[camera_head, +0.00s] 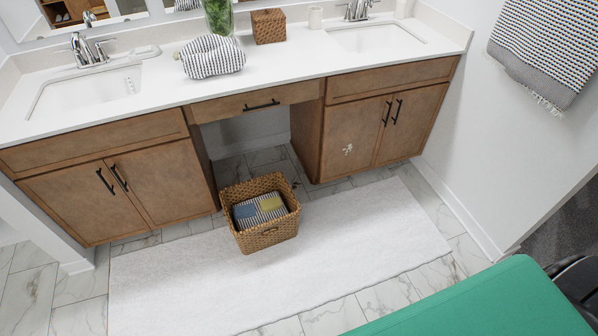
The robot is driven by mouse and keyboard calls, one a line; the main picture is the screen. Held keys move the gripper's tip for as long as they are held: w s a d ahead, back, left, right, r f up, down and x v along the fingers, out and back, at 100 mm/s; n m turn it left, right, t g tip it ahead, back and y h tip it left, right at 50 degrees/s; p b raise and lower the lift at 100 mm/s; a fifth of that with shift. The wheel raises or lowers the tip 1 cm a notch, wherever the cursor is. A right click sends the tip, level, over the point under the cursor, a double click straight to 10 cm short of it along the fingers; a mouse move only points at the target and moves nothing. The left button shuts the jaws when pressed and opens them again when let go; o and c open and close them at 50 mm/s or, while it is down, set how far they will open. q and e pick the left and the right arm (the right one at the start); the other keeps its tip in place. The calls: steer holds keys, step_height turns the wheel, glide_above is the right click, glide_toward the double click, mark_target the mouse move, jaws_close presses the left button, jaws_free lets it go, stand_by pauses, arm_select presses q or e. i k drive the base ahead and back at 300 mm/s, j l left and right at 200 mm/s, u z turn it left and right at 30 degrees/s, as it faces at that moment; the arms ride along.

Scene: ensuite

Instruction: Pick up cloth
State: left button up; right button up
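A bunched grey-and-white striped cloth (213,57) lies on the white countertop (285,68), between the two sinks. Striped folded cloths (247,221) with blue and yellow patches lie inside a wicker basket (268,237) on the floor. A patterned towel with a fringe (545,45) hangs on the right wall. I cannot tell which of these is the task's cloth. Neither of my grippers shows in the head view.
A green vase (219,18), a small wicker box (269,26) and a white cup (315,17) stand near the cloth on the counter. Wooden cabinets (120,180) flank an open knee space. A white rug (330,257) covers the floor in front.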

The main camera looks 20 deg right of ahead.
mark_target(248, 211)
steer(key=i+j, duration=0.15)
steer(key=i, duration=0.3)
steer(key=i+j, duration=0.15)
steer(key=i, duration=0.35)
